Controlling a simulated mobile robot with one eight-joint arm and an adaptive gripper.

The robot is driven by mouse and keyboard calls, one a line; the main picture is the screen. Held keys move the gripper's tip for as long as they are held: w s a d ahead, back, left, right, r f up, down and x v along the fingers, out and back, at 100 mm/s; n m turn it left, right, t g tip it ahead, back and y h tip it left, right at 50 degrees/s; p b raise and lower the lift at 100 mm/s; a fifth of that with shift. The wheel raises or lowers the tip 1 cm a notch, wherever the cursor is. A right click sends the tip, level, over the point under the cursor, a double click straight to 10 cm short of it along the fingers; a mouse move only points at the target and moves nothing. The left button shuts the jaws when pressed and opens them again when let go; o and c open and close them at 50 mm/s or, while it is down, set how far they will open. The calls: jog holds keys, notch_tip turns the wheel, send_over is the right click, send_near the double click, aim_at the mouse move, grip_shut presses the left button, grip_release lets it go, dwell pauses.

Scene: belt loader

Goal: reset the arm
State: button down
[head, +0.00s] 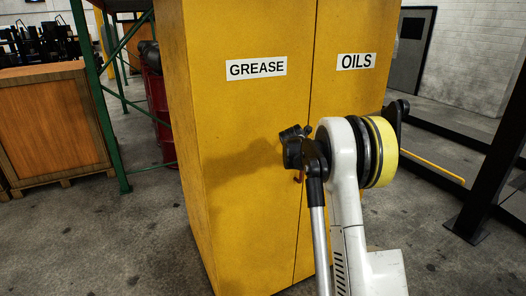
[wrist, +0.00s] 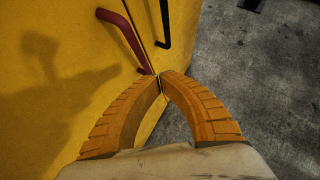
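My gripper (wrist: 160,76) shows in the wrist view with two curved, ribbed orange fingers. Their tips meet, with nothing seen between them. It is in front of the yellow cabinet (head: 235,125), whose doors also show in the wrist view (wrist: 70,75). A red handle (wrist: 125,40) and a black handle (wrist: 164,22) are just beyond the fingertips. I cannot tell whether the fingertips touch the cabinet. In the head view my white arm stands raised before the right door, and the fingers cannot be made out there.
The cabinet doors look closed and are labelled GREASE and OILS. A green rack post (head: 105,110), a red drum (head: 158,105) and a wooden crate (head: 55,125) stand to the left. A black post (head: 495,160) stands at the right. Concrete floor (head: 100,235) is clear at front left.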

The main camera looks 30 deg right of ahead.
jog(key=shift+s, duration=0.1)
jog(key=s+a+r+m+t+y+b, duration=0.1)
jog(key=s+a+r+m, duration=0.3)
jog(key=a, duration=0.4)
jog(key=s+a+r+m+y+b, duration=0.1)
jog(key=s+a+r+m, duration=0.1)
jog(key=s+a+m, duration=0.35)
jog(key=s+a+r+m+t+y+b, duration=0.15)
jog(key=s+a+r, duration=0.3)
jog(key=a, duration=0.65)
jog(key=s+a+f+m+y, duration=0.2)
jog(key=s+a+f+m, duration=0.3)
jog(key=s, duration=0.7)
jog(key=s+a+f+m+y+b, duration=0.1)
jog(key=s+a+f+m, duration=0.3)
jog(key=s+a+m, duration=0.5)
jog(key=s+a, duration=0.2)
jog(key=a, duration=0.1)
jog(key=shift+s+f+g+y+b, duration=0.3)
jog(key=shift+s+f+g+y, duration=0.05)
jog(key=shift+s+f, duration=0.05)
